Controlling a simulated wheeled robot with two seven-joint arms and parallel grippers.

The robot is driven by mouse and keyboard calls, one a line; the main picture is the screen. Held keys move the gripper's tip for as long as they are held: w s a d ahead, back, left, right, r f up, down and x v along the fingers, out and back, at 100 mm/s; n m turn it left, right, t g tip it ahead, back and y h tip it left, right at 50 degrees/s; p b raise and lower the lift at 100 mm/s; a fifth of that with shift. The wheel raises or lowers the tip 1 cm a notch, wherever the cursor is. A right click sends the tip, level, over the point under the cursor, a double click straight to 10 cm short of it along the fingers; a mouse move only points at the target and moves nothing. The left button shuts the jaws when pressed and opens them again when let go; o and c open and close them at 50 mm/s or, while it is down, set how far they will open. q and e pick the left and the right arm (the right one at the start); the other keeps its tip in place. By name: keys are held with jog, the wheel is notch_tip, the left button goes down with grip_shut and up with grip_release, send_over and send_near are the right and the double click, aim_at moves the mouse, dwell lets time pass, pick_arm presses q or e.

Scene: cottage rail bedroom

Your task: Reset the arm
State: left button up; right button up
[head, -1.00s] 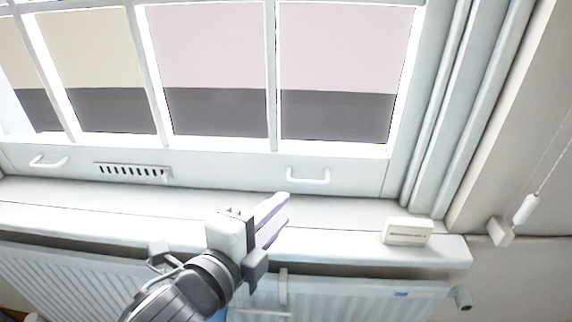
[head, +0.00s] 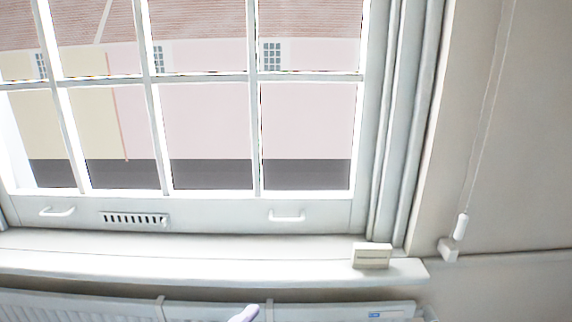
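Only a pale lilac fingertip of my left gripper (head: 243,314) shows, at the bottom edge of the head view, in front of the radiator. The rest of this gripper and its arm are below the frame, so I cannot see whether it is open or shut. Nothing is seen in contact with the visible tip. My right gripper is not in view.
A white windowsill (head: 200,262) runs across, with a small cream box (head: 372,256) at its right end. A ribbed radiator (head: 80,306) is below it. The sash window (head: 205,215) stands behind. A pull cord (head: 461,227) hangs at the right wall.

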pick_arm(q)
jog(key=s+a+f+n+g+y, duration=0.1)
jog(key=s+a+f+n, duration=0.2)
jog(key=f, duration=0.6)
jog(key=s+a+f+n+g+y, duration=0.1)
jog(key=s+a+f+n+g, duration=0.1)
jog(key=s+a+f+n, duration=0.2)
jog(key=s+a+f+n+g+y, duration=0.1)
jog(key=s+a+f+n, duration=0.2)
jog(key=s+f+n, duration=0.6)
notch_tip(320, 180, down, 7)
jog(key=shift+s+a+r+g, duration=0.2)
jog(key=shift+s+g, duration=0.1)
jog(key=shift+s, duration=0.8)
